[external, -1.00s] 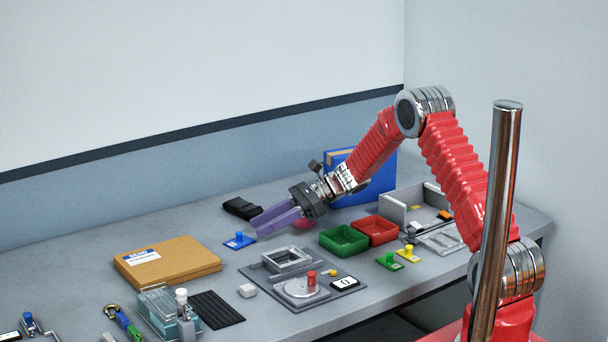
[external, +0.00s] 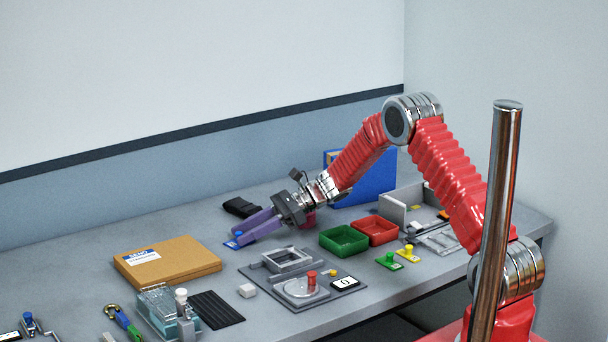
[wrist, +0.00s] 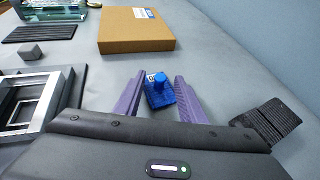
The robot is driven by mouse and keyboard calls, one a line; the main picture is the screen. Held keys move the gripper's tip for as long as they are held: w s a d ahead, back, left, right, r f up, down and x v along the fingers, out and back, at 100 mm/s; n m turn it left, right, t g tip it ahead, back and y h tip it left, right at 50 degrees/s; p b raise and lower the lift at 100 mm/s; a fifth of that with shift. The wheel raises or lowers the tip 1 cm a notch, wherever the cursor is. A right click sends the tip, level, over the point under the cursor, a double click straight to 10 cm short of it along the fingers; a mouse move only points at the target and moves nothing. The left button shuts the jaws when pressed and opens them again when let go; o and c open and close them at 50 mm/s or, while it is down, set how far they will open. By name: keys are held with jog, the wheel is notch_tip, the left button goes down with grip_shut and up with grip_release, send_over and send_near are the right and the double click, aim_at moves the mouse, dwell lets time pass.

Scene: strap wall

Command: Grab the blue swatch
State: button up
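The blue swatch (wrist: 160,96) is a small blue plate with a blue knob on top, lying on the grey bench. In the wrist view it sits between the two purple fingers of my gripper (wrist: 155,94), nearer the right finger. A gap shows between it and the left finger; I cannot tell whether the right finger touches it. My gripper is open. In the external view my gripper (external: 236,234) reaches down to the left at the swatch (external: 232,243), which the fingers partly hide.
A cardboard box (external: 168,262) lies to the left. A black strap (external: 240,207) lies behind the fingers. A grey plate with a square frame (external: 289,259) lies in front. Green (external: 343,240) and red (external: 375,230) trays stand to the right, with green (external: 390,261) and yellow (external: 407,254) swatches near them.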

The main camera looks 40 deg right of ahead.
jog(key=shift+c, duration=0.2)
grip_shut()
dwell(0.4)
notch_tip(320, 180, up, 10)
dwell(0.6)
dwell(0.4)
